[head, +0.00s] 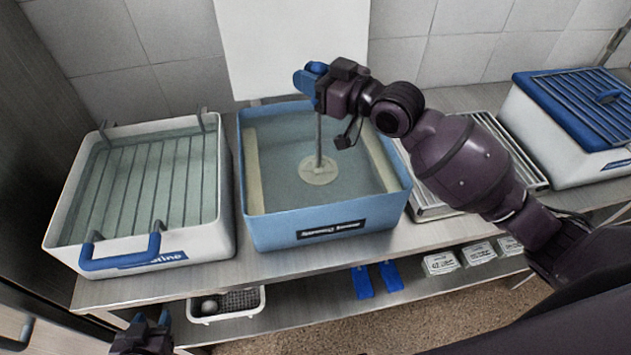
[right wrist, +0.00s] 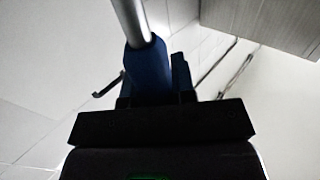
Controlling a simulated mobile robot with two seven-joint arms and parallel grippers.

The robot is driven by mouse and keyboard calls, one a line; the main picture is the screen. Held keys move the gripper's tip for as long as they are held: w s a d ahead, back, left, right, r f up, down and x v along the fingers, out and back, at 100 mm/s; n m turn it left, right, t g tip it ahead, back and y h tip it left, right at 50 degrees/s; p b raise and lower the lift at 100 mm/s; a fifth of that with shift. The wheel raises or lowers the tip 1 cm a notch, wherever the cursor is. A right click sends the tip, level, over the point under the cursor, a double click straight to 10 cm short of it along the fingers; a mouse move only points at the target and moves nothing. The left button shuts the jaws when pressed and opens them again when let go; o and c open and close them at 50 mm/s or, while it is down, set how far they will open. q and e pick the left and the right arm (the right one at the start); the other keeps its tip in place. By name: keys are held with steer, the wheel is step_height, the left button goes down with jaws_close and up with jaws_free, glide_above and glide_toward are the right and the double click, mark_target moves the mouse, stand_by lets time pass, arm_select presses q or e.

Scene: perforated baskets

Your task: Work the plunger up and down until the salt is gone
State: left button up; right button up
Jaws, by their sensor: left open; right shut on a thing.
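The plunger has a grey rod, a blue handle and a pale round disc (head: 319,170). It stands upright in the blue basin (head: 270,236), which holds liquid. My right gripper (head: 314,82) is shut on the plunger's blue handle above the basin. In the right wrist view the blue handle (right wrist: 148,68) and metal rod (right wrist: 130,20) sit between the jaws. No salt can be made out in the liquid. My left gripper (head: 143,325) is open and empty at the bottom left, low in front of the counter.
A white tub (head: 205,243) with a blue handle and a rack stands left of the basin. A metal rack tray (head: 430,211) lies to the right, and a white box (head: 560,150) with a blue slatted lid stands further right. The lower shelf holds a small basket (head: 262,303), blue items and white packs.

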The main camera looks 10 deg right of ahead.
step_height(320, 180, up, 2)
steer(key=shift+p, duration=0.8)
step_height(320, 180, up, 2)
steer(key=shift+r+p, duration=0.15)
steer(key=shift+p, duration=0.25)
